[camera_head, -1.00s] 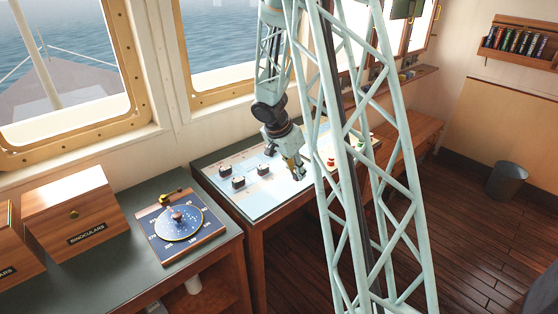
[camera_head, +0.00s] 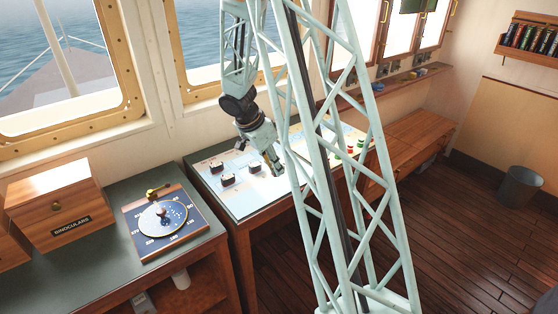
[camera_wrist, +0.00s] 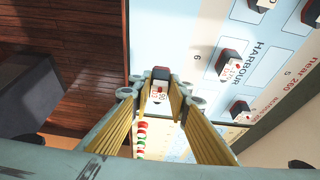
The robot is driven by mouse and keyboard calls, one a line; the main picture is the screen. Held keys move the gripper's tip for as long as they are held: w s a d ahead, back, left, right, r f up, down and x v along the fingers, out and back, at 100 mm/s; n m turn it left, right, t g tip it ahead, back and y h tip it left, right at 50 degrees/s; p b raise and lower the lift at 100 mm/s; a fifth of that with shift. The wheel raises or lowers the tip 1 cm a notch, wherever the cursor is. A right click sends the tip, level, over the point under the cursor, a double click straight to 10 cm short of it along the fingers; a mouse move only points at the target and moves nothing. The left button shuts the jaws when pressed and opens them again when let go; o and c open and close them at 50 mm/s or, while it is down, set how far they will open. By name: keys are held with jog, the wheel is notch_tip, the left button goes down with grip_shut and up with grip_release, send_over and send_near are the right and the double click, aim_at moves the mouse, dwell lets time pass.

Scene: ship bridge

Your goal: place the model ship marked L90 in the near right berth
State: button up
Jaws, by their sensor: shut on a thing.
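My gripper (camera_wrist: 160,100) is shut on a small dark model ship with a white label (camera_wrist: 159,88). The label's marking is too small to read surely. In the head view my gripper (camera_head: 277,168) is over the right part of the pale harbour board (camera_head: 240,203). Other dark model ships with white labels stand on the board, one (camera_wrist: 231,73) and another (camera_wrist: 240,109) to the right of the held one in the wrist view. Several dark ships also show in the head view (camera_head: 228,180). I cannot make out which berth is the near right one.
A dial instrument (camera_head: 160,218) and a binoculars box (camera_head: 58,208) stand on the left counter. My lattice column hides part of the board. A bin (camera_head: 521,184) stands on the floor.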

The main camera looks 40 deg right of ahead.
jog(key=shift+w+d, duration=0.1)
jog(key=w+d+p, duration=0.1)
jog(key=w+d, duration=0.2)
jog(key=w+d+f+p, duration=0.1)
jog(key=w+d, duration=0.3)
jog(key=w+d+p, duration=0.1)
jog(key=w+d, duration=0.2)
jog(key=w, duration=0.1)
jog(key=shift+w+d+f, duration=0.2)
jog(key=shift+d+f, duration=0.1)
jog(key=shift+d, duration=0.1)
dwell(0.3)
jog(key=shift+f, duration=1.7)
jog(key=shift+f+b, duration=0.2)
jog(key=shift+b, duration=0.1)
jog(key=o, duration=0.8)
jog(key=shift+r+p, duration=0.2)
jog(key=shift+p, duration=0.1)
